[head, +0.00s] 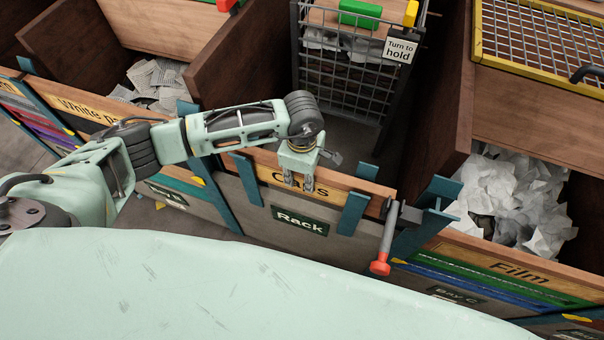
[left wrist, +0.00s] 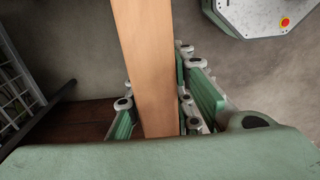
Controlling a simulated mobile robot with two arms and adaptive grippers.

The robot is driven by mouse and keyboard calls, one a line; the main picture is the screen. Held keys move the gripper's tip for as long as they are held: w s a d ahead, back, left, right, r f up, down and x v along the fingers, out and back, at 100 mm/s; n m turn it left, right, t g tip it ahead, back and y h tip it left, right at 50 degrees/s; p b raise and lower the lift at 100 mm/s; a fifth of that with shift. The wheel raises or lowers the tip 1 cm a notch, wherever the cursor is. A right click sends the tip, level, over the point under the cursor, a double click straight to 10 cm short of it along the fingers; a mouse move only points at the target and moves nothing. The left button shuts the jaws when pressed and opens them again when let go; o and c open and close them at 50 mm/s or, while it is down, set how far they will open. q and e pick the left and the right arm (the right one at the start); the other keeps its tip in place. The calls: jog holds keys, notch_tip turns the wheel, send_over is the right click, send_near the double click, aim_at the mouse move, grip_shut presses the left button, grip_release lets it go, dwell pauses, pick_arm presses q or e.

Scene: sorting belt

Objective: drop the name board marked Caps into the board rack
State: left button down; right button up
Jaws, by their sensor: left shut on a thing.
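The Caps name board (head: 334,187) is a long orange-tan board with dark lettering. In the head view it lies level along the top of the rack (head: 267,215), which has a dark green "Rack" sign. Teal uprights of the rack stand in front of the board's face at both sides. I cannot tell whether its lower edge rests on anything. My left gripper (head: 299,182) is shut on the board's upper edge from above and covers part of the lettering. In the left wrist view the board (left wrist: 150,60) runs between the fingers (left wrist: 155,117). My right gripper is out of view.
Behind is a wire cage (head: 345,75) with a "Turn to hold" sign (head: 400,49). Bins of paper (head: 160,80) and film (head: 510,200) lie left and right, with boards marked White p… and Film (head: 515,270).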

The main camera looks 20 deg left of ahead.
aim_at(302, 190)
pick_arm(q)
notch_tip(302, 190, down, 8)
jog(key=b, duration=0.6)
jog(key=shift+f+b, duration=0.75)
jog(key=shift+b, duration=0.15)
jog(key=shift+f, duration=0.15)
